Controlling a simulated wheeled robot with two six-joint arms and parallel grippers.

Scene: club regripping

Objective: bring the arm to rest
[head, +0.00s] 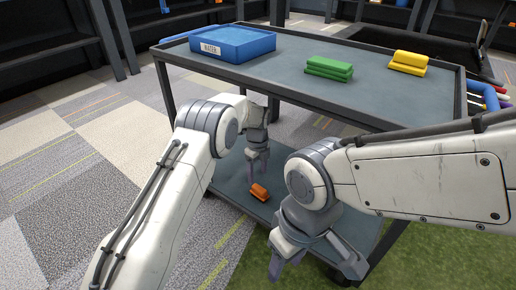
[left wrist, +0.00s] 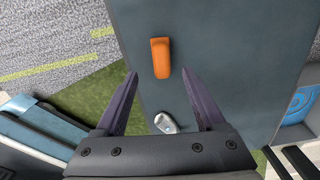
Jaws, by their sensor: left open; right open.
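My left gripper (head: 258,165) hangs over the lower shelf of the cart in the head view. In the left wrist view its two dark fingers (left wrist: 159,76) are spread apart with nothing between them. An orange block-like piece (head: 260,192) lies on the lower shelf (head: 231,186), below and apart from the left gripper; in the left wrist view the orange piece (left wrist: 160,57) is just beyond the fingertips. My right gripper (head: 313,262) is lower in the head view, near the cart's front side, open and empty. No club is recognisable in either view.
A small whitish object (left wrist: 165,123) lies near the left gripper in the wrist view. Dark shelving stands behind; carpet at left is clear.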

